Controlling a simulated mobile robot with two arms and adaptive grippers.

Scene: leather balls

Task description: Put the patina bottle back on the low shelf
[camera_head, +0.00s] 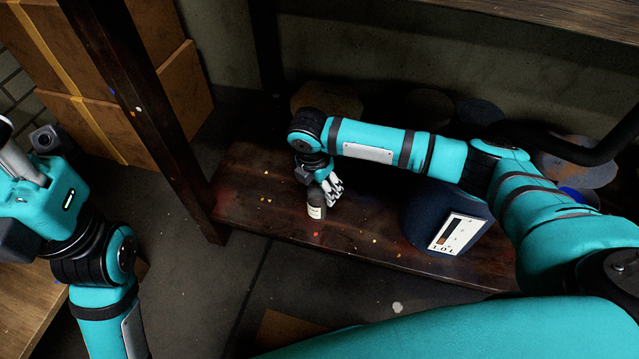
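The patina bottle (316,211), small and dark with a pale label, is upright at the low shelf (262,212), near its left part and front edge. My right gripper (332,190) reaches down from the arm above, its pale fingers against the upper right side of the bottle. The bottle's top is partly hidden by the fingers, and I cannot tell whether they are closed on it. My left gripper (18,160) is at the left edge, away from the shelf, partly cut off, and its fingertips are not clear.
A dark blue container (420,215) with a white label stands on the shelf right of the bottle. A dark wooden post (150,110) rises at the shelf's left end. Cardboard boxes (170,100) are stacked behind it. Round discs (325,98) lean at the back.

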